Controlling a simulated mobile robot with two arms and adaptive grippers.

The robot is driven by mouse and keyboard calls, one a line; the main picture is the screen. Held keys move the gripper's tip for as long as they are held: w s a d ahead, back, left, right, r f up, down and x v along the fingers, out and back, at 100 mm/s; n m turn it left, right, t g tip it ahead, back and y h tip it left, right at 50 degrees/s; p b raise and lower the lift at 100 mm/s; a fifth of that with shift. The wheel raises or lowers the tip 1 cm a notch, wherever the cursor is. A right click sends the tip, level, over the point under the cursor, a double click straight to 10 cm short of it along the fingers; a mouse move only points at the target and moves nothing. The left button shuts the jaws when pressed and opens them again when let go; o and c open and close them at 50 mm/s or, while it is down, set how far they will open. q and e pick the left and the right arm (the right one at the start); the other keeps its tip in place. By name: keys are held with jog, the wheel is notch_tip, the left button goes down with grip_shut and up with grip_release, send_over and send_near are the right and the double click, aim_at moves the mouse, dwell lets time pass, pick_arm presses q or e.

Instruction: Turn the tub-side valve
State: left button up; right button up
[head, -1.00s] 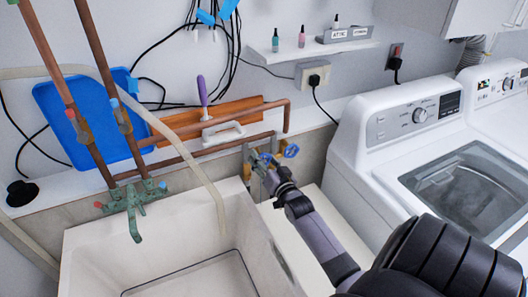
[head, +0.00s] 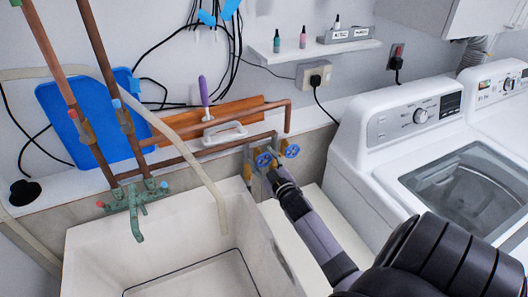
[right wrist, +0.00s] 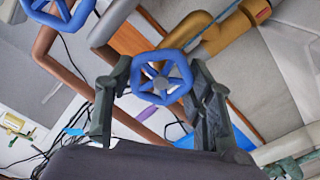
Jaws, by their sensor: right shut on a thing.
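Two blue hand-wheel valves sit on brass and copper pipework behind the gap between tub and washer. The tub-side valve (head: 264,160) is the left one in the head view, nearer the white utility tub (head: 84,262). My right gripper (head: 271,167) is at it. In the right wrist view the right gripper's fingers (right wrist: 160,82) stand on either side of this blue wheel (right wrist: 161,92) and hold it. The other blue valve (head: 291,150) is just right of it and shows at the upper left in the wrist view (right wrist: 58,10). My left gripper is not in view.
A white washer (head: 345,165) stands right of my right arm. A green faucet (head: 136,212) is at the tub's back, and copper pipes (head: 200,155) run along the wall. A pale hose (head: 207,185) hangs into the tub. A shelf (head: 312,48) is above.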

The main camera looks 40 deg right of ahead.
jog(key=n, duration=0.3)
jog(key=shift+f+n+b, duration=0.25)
jog(key=shift+n+b, duration=0.05)
jog(key=shift+n, duration=0.1)
jog(key=n+b, duration=0.1)
jog(key=n, duration=0.2)
jog(key=shift+n, duration=0.3)
jog(key=n+b, duration=0.1)
jog(key=n, duration=0.2)
jog(key=shift+f+n, duration=0.1)
jog(key=shift+n, duration=0.3)
jog(key=n, duration=0.3)
jog(key=shift+b, duration=0.4)
jog(key=n, duration=0.4)
jog(key=shift+b, duration=0.3)
jog(key=n, duration=0.2)
jog(key=shift+n, duration=0.4)
jog(key=n, duration=0.5)
jog(key=shift+n, duration=0.3)
